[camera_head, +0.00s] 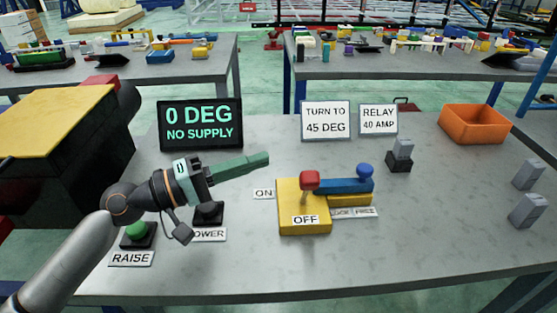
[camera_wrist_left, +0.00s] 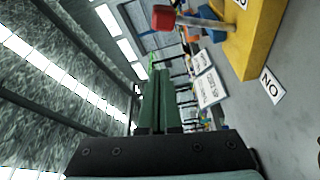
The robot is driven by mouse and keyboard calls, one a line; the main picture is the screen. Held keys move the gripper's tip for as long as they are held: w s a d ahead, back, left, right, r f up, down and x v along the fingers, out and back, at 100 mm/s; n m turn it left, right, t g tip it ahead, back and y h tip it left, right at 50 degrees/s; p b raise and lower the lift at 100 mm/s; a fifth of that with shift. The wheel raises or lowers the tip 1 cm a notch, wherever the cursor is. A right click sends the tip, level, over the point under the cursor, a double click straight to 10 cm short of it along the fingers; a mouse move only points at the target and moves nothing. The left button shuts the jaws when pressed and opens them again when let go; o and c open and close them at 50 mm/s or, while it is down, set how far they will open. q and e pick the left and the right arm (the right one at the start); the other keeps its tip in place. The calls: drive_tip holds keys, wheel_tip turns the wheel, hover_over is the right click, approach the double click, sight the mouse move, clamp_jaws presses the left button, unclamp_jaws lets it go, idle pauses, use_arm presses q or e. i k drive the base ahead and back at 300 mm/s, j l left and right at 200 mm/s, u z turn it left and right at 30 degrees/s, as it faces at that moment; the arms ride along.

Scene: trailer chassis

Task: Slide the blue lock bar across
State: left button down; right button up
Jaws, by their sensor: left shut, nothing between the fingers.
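The blue lock bar (camera_head: 340,186) lies across the yellow switch block (camera_head: 290,218), with a round blue knob standing at its right end. Its left end is beside the red-knobbed lever (camera_head: 309,181), which stands over the OFF label. My left gripper (camera_head: 267,158) is shut and empty, above the table to the left of the block and apart from it. In the left wrist view its green fingers (camera_wrist_left: 154,100) are together. The red knob (camera_wrist_left: 163,18) and yellow block (camera_wrist_left: 255,38) show at the top there, with the bar partly cut off. My right gripper is not in view.
A black display (camera_head: 200,124) reads "0 DEG NO SUPPLY". Signs (camera_head: 325,121) stand behind the block. A grey relay (camera_head: 400,155), an orange bin (camera_head: 473,124) and loose grey parts (camera_head: 528,210) are to the right. The front right table is clear.

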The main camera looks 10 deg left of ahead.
sight(364, 183)
drive_tip(key=k, duration=1)
